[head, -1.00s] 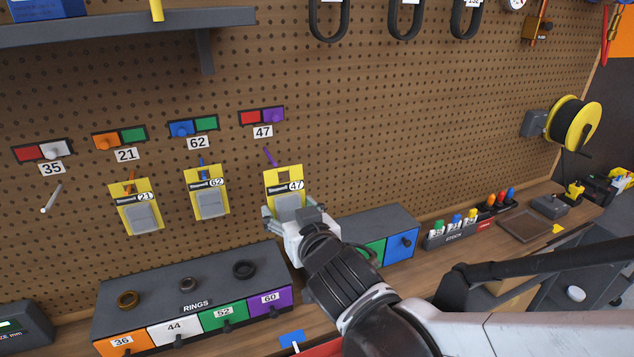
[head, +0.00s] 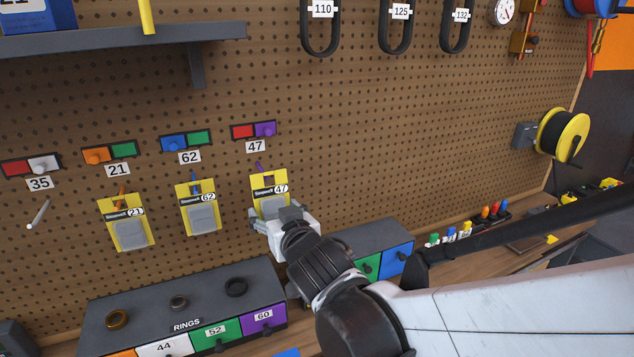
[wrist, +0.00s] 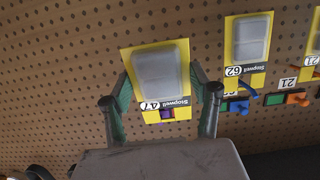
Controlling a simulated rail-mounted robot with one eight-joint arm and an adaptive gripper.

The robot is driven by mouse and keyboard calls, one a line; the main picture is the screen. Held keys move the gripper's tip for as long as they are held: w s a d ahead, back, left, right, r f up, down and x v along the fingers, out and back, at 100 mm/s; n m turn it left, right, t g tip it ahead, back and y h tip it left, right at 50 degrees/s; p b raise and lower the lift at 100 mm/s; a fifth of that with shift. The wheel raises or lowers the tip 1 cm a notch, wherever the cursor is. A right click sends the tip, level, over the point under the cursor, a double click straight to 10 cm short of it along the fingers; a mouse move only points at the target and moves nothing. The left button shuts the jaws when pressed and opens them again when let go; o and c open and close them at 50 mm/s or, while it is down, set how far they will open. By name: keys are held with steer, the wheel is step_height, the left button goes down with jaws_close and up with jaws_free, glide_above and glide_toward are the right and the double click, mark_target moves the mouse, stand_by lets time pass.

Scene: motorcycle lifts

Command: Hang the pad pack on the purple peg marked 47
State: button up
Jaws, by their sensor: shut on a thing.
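The yellow pad pack marked 47 (head: 269,190), with a grey pad, is upright between the fingers of my gripper (head: 270,217), which is shut on its sides. The wrist view shows the pack upside down (wrist: 160,75), with a finger of my gripper (wrist: 165,95) at each edge. The purple peg (head: 259,166) shows just above the pack's top edge, under the label 47 (head: 255,146). The rest of the peg is hidden by the pack. In the wrist view, purple shows in the pack's hole; I cannot tell whether the peg passes through it.
Pack 62 (head: 198,208) and pack 21 (head: 127,222) hang on pegs to the left. A white peg (head: 38,214) under label 35 is bare. A rings box (head: 180,292) stands below on the bench.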

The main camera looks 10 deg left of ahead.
steer(key=shift+r+x, duration=0.2)
steer(key=shift+x, duration=1.35)
steer(key=shift+w+a+f+b, duration=0.35)
steer(key=shift+w+f+b, duration=0.1)
steer(key=shift+w+b, duration=0.35)
steer(key=shift+s, duration=0.1)
steer(key=o, duration=1.4)
steer(key=shift+s, duration=0.1)
